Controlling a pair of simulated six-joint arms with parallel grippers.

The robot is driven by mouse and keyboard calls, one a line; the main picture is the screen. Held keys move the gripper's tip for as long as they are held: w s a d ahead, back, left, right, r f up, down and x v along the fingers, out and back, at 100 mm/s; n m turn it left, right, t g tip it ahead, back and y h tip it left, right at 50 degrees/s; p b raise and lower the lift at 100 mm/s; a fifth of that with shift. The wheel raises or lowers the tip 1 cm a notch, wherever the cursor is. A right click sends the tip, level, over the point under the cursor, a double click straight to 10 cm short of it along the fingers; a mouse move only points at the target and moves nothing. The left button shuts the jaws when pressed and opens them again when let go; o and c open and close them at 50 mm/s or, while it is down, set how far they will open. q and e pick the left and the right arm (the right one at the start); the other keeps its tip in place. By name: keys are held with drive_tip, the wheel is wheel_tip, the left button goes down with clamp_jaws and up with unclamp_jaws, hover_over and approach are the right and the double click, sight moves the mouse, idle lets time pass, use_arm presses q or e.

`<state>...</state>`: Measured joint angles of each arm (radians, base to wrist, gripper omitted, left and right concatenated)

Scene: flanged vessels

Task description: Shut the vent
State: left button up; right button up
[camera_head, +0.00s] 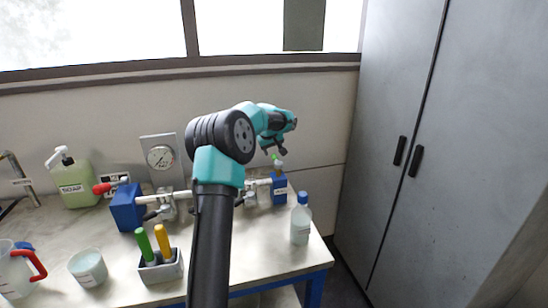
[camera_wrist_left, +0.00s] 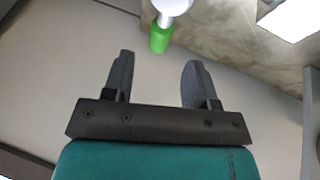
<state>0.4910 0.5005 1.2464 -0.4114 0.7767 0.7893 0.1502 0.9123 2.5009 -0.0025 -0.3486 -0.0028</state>
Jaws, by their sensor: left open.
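My left gripper (camera_head: 274,149) is held in the air above the right end of the bench pipework; it is open and empty. A small fitting with a green tip (camera_head: 274,157) stands above the right blue block (camera_head: 279,189), just below the gripper; it may be the vent. In the left wrist view the green tip (camera_wrist_left: 160,39) sits on a round white part, beyond the two open fingers (camera_wrist_left: 160,80) and apart from them. My left arm hides part of the pipework. I cannot tell the vent's setting.
A red-handled valve (camera_head: 103,188) sits by the left blue block (camera_head: 127,207). A gauge (camera_head: 160,157) is on the wall behind. A blue-capped bottle (camera_head: 301,220) stands at the bench's right edge. A holder (camera_head: 160,268) with green and yellow handles, a cup (camera_head: 88,268) and soap (camera_head: 75,183) are left.

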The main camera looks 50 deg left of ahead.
sight(274, 156)
use_arm(q)
drive_tip(key=shift+x, duration=2.7)
drive_tip(key=shift+c, duration=0.3)
clamp_jaws()
